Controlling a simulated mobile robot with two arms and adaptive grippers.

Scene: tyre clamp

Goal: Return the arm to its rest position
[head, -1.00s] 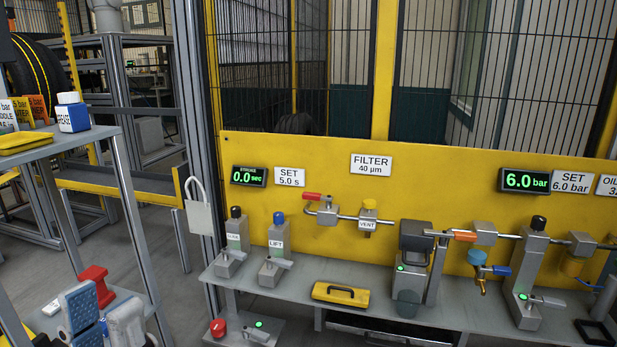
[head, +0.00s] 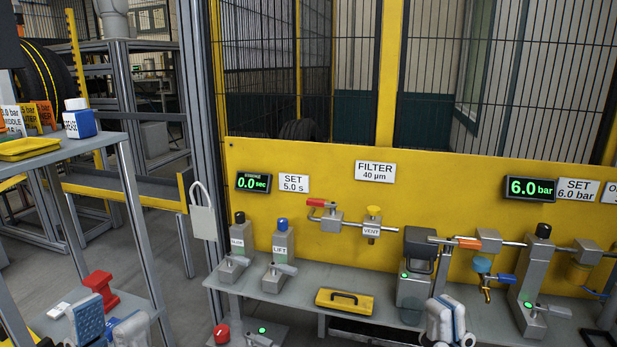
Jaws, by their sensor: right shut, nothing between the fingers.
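My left gripper (head: 108,322) is at the lower left edge of the head view, beside the shelf stand. My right gripper (head: 447,318) is at the bottom edge, in front of the grey bench (head: 395,329). Its pale fingers are together and empty. The rest of both arms is out of view.
A yellow panel (head: 330,246) stands behind. A red part (head: 100,288) is near my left gripper. A shelf (head: 60,150) stands at left.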

